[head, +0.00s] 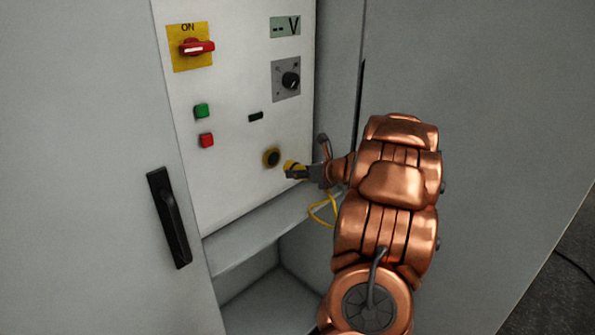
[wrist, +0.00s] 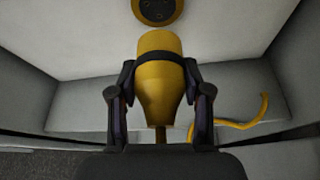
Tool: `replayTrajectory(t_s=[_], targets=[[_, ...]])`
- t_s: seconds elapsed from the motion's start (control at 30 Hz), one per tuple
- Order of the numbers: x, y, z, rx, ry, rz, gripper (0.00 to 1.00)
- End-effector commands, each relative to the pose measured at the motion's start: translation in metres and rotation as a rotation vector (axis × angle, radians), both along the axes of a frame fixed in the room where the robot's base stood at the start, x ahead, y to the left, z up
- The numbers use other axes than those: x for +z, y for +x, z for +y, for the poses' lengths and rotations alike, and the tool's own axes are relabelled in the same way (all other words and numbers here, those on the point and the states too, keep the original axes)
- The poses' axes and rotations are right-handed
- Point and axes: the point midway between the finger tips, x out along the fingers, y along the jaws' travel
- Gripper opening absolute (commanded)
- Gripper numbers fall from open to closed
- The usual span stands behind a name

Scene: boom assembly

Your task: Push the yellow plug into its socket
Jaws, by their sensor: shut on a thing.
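The yellow plug (wrist: 158,85) is held in my gripper (wrist: 160,80), with a black finger closed on each side of it. Its front end points toward the panel. The round yellow socket (wrist: 158,10) with dark holes is ahead of the plug at the top of the wrist view, and a gap shows between them. In the head view, the socket (head: 271,157) is on the lower right of the white panel. The plug (head: 292,167) is just right of it, in my gripper (head: 297,172). A yellow cable (head: 323,214) hangs below the gripper.
The white panel (head: 235,185) carries a red switch (head: 197,47), a knob (head: 290,80), a display (head: 285,27), a green button (head: 201,111) and a red button (head: 206,140). A ledge (head: 265,232) runs below it. A door with a black handle (head: 170,218) stands left.

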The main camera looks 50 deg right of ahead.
Motion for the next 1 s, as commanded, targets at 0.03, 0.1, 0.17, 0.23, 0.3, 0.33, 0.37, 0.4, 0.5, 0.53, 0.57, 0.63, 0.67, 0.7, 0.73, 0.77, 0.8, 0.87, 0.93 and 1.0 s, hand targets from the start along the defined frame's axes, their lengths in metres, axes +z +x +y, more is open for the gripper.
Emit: replayTrajectory(t_s=[0.03,0.1,0.17,0.23,0.3,0.33,0.37,0.4,0.5,0.53,0.57,0.63,0.67,0.7,0.73,0.77,0.8,0.87,0.93,1.0], targets=[[0.001,0.001,0.001,0.001,-0.001,0.000,0.00],[0.001,0.003,0.001,0.003,0.000,0.000,0.00],[0.001,0.005,0.002,0.004,0.001,-0.001,0.00],[0.002,0.008,0.002,0.004,0.001,-0.001,0.00],[0.002,0.013,0.001,0.003,0.001,-0.002,0.00],[0.003,0.015,0.001,0.003,0.001,-0.002,0.00],[0.003,0.017,0.001,0.004,0.002,-0.002,0.00],[0.003,0.021,0.002,0.004,0.002,-0.002,0.00],[0.003,0.029,0.002,0.004,0.002,-0.002,0.00],[0.003,0.031,0.002,0.006,0.001,-0.002,0.00],[0.003,0.034,0.002,0.006,0.001,-0.002,0.00],[0.003,0.039,0.001,0.006,0.001,-0.001,0.00],[0.003,0.041,0.001,0.005,0.001,-0.001,0.00],[0.002,0.044,0.001,0.005,0.002,-0.001,0.00],[0.002,0.046,0.001,0.005,0.002,-0.001,0.00],[0.001,0.048,0.001,0.004,0.003,0.000,0.00],[0.001,0.050,0.000,0.003,0.002,0.000,0.00],[0.001,0.052,0.000,0.001,0.003,0.000,0.00],[0.001,0.055,-0.001,0.000,0.002,0.000,0.00],[0.001,0.057,-0.001,0.001,0.001,0.000,0.00]])
